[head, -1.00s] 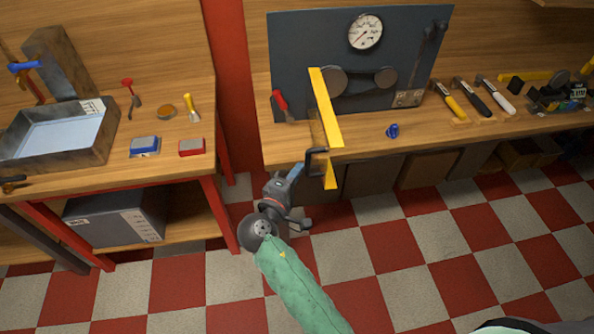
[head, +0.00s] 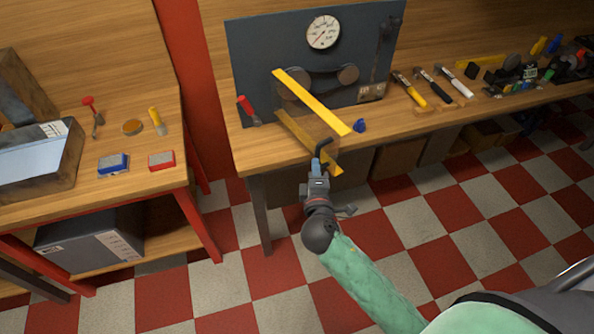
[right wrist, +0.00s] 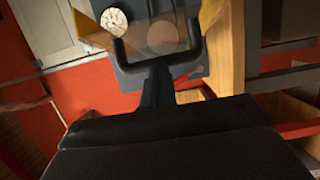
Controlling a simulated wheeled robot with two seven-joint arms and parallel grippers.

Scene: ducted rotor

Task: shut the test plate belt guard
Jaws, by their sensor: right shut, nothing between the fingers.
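The dark test plate (head: 245,60) stands upright at the back of the bench, with a gauge and two grey pulleys joined by a belt. The belt guard (head: 312,101) has yellow edge strips and a see-through panel. It stands partly open, its far end by the plate's left part and its free end out towards the bench's front edge. Its black handle (head: 325,146) also shows in the right wrist view (right wrist: 118,50). My right gripper (head: 316,168) is shut and empty, its fingertips against or very close to the handle; contact is unclear. My left gripper is out of view.
A red-handled tool (head: 247,108) lies left of the guard. A small blue part (head: 360,126) sits just right of the guard's free end. Several hammers (head: 410,88) lie farther right. A second bench with a metal tray (head: 70,150) stands left.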

